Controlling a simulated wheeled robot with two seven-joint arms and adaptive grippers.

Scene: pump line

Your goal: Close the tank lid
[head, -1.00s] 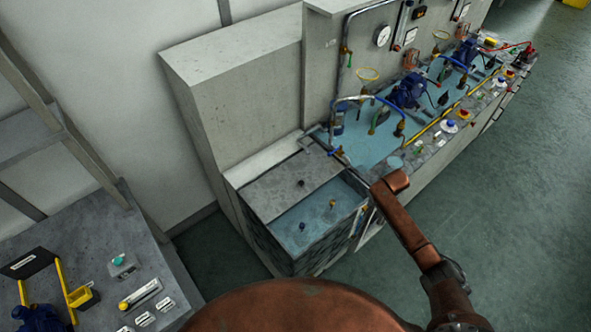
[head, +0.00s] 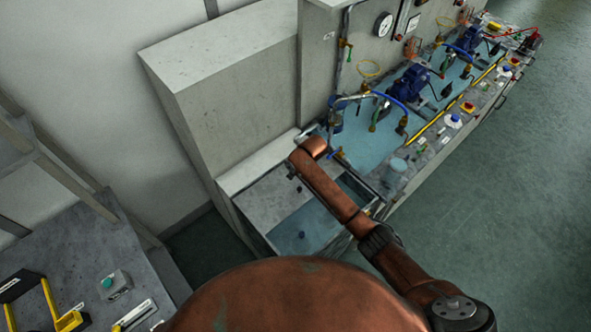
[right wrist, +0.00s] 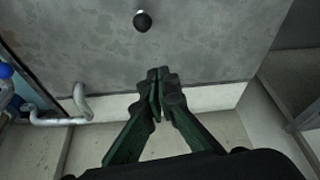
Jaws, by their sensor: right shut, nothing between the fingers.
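The tank lid (head: 262,203) is a flat grey panel lying level over the back part of the tank. The front part of the tank is uncovered, and blue water (head: 305,232) shows there. My right arm reaches across the tank from the lower right and hides part of the lid and opening. My right gripper (head: 291,174) is mostly hidden under its wrist in the head view. In the right wrist view the gripper (right wrist: 160,78) is shut and empty, over the lid (right wrist: 215,45) near its back edge. The lid's black knob (right wrist: 142,21) stands ahead of the fingertips, apart from them.
A tall grey cabinet (head: 235,110) stands behind the tank. The pump bench (head: 370,133), with pipes, blue pumps and valves, runs off to the upper right. A grey bench (head: 85,250) with yellow-handled items is at lower left. The floor at right (head: 530,200) is clear.

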